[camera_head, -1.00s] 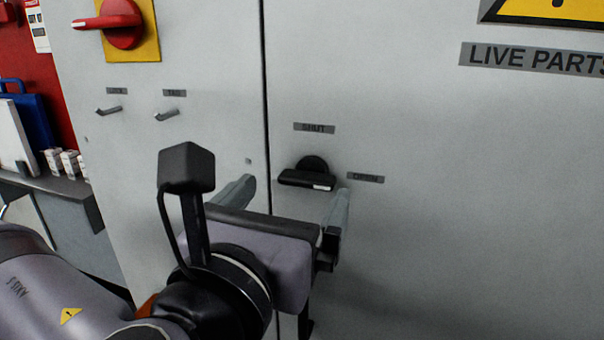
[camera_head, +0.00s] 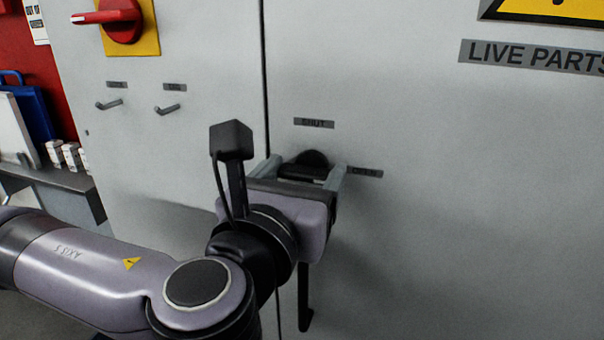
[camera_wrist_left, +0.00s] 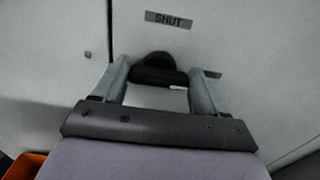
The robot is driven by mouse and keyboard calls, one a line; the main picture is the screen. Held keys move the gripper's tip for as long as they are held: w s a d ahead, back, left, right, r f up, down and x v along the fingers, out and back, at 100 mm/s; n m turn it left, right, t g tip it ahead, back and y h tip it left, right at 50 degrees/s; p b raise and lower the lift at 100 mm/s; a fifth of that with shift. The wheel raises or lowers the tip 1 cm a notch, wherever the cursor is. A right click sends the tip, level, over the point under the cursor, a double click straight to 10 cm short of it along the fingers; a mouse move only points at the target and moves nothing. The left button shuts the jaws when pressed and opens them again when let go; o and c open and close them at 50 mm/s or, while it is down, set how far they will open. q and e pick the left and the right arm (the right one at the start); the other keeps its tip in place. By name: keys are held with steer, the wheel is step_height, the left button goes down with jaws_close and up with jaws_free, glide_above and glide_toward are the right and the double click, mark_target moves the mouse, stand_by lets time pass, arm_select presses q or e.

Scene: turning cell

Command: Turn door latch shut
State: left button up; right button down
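The black door latch (camera_head: 313,159) is on the grey cabinet door, with a round hub and a bar lying roughly level. A SHUT label (camera_head: 314,123) is above it and an OPEN label (camera_head: 365,172) is to its right. My left gripper (camera_head: 301,171) is open, with one finger by each end of the bar. In the left wrist view the latch (camera_wrist_left: 158,73) shows between the two spread fingers; contact cannot be told. The gripper hides part of the bar in the head view. My right gripper is not in view.
A red rotary switch (camera_head: 122,20) on a yellow plate and two small levers (camera_head: 168,109) are on the left panel. A dark vertical handle (camera_head: 305,300) is below my gripper. A shelf with small white boxes (camera_head: 70,155) stands at left. The door's right side is clear.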

arm_select(q)
steer(key=n+b, duration=0.2)
steer(key=n, duration=0.1)
steer(key=shift+a+f+b, duration=0.1)
steer(key=shift+b, duration=0.2)
steer(key=n+b, duration=0.2)
steer(key=n, duration=0.3)
steer(key=shift+w+a, duration=0.1)
steer(key=n, duration=0.4)
steer(key=shift+a+n+b, duration=0.1)
steer(key=shift+n+b, duration=0.2)
steer(key=shift+b, duration=0.1)
steer(key=n, duration=0.5)
steer(key=shift+n, duration=0.4)
steer(key=o, duration=1.1)
steer(key=shift+w+f, duration=0.1)
steer(key=shift+c, duration=0.2)
